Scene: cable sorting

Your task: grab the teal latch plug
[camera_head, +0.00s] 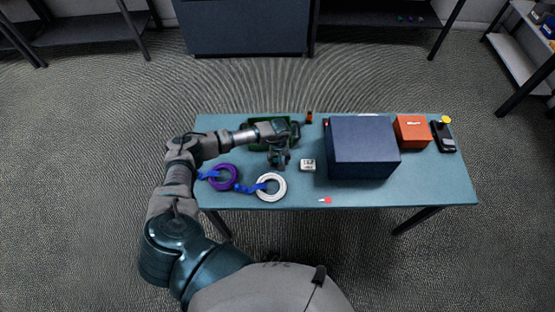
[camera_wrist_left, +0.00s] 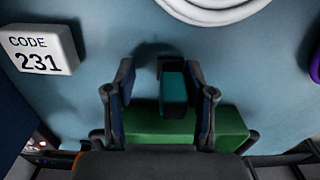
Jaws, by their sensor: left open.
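The teal latch plug (camera_wrist_left: 174,88) shows in the left wrist view as a small teal block with a dark top end. It lies in the gap between the fingers of my left gripper (camera_wrist_left: 166,103), nearer the right finger. My left gripper is open, and no finger clearly presses on the plug. In the head view my left gripper (camera_head: 279,160) points down over the table, left of the white code block. There the plug cannot be made out, as the gripper covers that spot. My right gripper is not in view.
A green bin (camera_wrist_left: 228,124) is just beyond the fingers. The code block (camera_head: 307,165) stands to the right, then a large dark blue box (camera_head: 362,147) and an orange box (camera_head: 412,131). White (camera_head: 271,198) and purple (camera_head: 233,180) cable coils lie at the front left.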

